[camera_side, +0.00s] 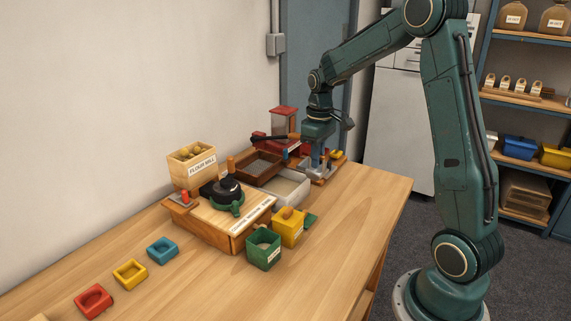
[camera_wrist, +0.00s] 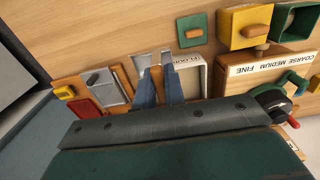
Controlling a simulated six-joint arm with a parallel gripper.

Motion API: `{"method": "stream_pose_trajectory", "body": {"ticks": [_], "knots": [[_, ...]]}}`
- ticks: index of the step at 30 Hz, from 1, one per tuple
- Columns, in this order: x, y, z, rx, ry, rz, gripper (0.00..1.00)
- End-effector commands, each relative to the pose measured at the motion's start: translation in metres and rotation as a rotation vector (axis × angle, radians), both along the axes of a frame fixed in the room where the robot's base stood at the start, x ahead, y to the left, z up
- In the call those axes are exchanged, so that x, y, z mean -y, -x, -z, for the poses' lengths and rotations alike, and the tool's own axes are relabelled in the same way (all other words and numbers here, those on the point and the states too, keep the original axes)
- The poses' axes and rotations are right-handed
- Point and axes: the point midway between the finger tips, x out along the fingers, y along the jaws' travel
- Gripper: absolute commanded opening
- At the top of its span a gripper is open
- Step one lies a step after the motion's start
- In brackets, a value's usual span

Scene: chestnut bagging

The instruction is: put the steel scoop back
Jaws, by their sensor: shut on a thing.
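My gripper (camera_side: 319,166) points down at the back right of the bench, low over the metal and wooden pieces there. In the wrist view its two blue fingers (camera_wrist: 160,76) reach down close together, with pale steel showing at their tips. I take this to be the steel scoop, gripped between them; its outline is mostly hidden and I cannot tell it clearly from the fingertips. Next to the fingers lies a wooden holder with a grey metal insert (camera_wrist: 113,91). I cannot tell whether the scoop touches anything below.
A pale open tray (camera_side: 287,188) stands just left of my gripper, with a brown wooden tray (camera_side: 257,168) behind it. Yellow (camera_side: 288,227) and green (camera_side: 264,249) boxes stand in front, beside the wooden mill base (camera_side: 213,224). The bench's right front is clear.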

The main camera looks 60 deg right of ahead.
Motion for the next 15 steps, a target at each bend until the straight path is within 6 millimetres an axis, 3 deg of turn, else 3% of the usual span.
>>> {"method": "stream_pose_trajectory", "body": {"ticks": [7, 15], "knots": [[0.000, 0.001, 0.044, -0.003, -0.002, 0.000, 0.00], [0.000, 0.000, 0.059, 0.000, 0.000, 0.000, 0.00]]}}
